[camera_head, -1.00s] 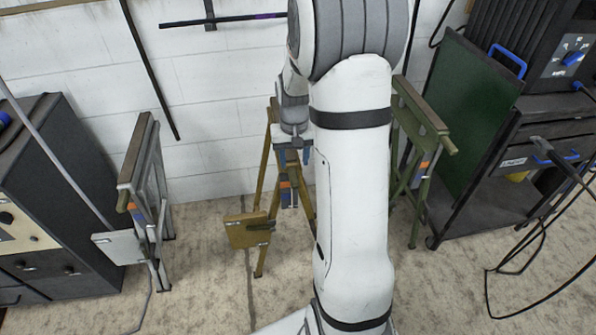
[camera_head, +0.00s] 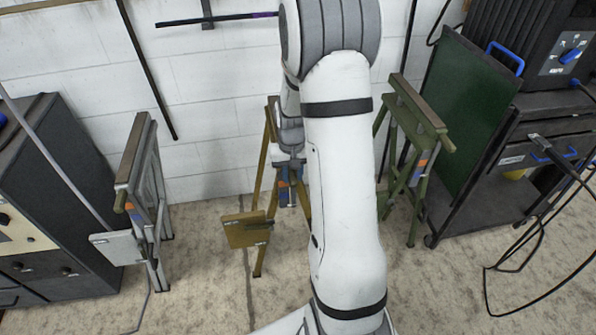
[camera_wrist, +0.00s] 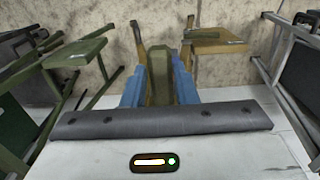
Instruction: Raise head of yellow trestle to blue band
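The yellow trestle (camera_head: 265,170) stands against the white wall in the middle of the head view. A mustard-yellow plate (camera_head: 246,230) sits low on it, and the plate also shows in the wrist view (camera_wrist: 212,38). My arm covers the trestle's right part. My gripper (camera_head: 289,174) is in front of the trestle, pointing down. In the wrist view its blue fingers (camera_wrist: 160,88) are apart, with an olive-yellow upright part between them. Whether they touch it is unclear. Small orange and blue marks show near the fingertips; I cannot tell which is the trestle's band.
A grey trestle (camera_head: 150,205) stands to the left, beside a dark cabinet (camera_head: 55,190). A green trestle (camera_head: 412,150) stands close on the right, beside a dark cart (camera_head: 480,208) with a green panel (camera_head: 468,110). Cables hang at the far right. Open floor lies in front.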

